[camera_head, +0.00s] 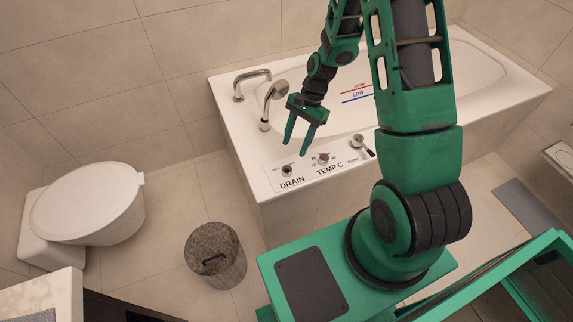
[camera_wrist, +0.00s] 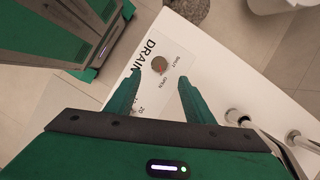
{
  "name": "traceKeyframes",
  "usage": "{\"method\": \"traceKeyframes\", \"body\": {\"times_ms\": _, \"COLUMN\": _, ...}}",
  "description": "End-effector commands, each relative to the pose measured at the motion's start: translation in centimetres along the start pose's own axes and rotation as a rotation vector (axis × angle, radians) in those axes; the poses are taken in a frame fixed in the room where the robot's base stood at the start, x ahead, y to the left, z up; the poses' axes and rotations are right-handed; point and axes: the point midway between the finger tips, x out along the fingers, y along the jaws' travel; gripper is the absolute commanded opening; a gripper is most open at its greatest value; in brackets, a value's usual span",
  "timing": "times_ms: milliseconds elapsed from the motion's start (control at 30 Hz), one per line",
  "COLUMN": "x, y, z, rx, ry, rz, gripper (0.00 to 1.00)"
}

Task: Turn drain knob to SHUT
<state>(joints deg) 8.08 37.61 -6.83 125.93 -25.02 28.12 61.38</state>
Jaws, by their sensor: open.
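The drain knob (camera_head: 287,170) is a small round metal knob on the white control panel at the near corner of the bathtub, above the printed word DRAIN. In the wrist view the drain knob (camera_wrist: 159,64) has a red mark, with the words SHUT and OPEN printed beside it. My gripper (camera_head: 296,148) is open and empty, with its green fingers pointing down just above the panel. In the wrist view my gripper (camera_wrist: 157,84) has one fingertip on each side of the knob's image, apart from it. Which label the knob's mark points to is too small to tell.
A TEMP C knob (camera_head: 323,158) and a bath lever (camera_head: 361,146) stand to the right on the panel. A faucet (camera_head: 251,82) and a hand shower (camera_head: 274,98) stand behind my gripper. A toilet (camera_head: 90,205) and a bin (camera_head: 215,255) are at left on the floor.

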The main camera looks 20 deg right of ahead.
Motion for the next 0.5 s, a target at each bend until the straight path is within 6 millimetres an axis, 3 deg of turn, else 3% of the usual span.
{"method": "traceKeyframes", "body": {"times_ms": 300, "x": 5.6, "y": 0.2, "z": 0.0, "rx": -0.001, "ry": -0.002, "rz": 0.005, "gripper": 0.48}}
{"method": "traceKeyframes", "body": {"times_ms": 500, "x": 8.3, "y": 0.2, "z": 0.0, "rx": -0.001, "ry": -0.001, "rz": 0.004, "gripper": 0.48}}
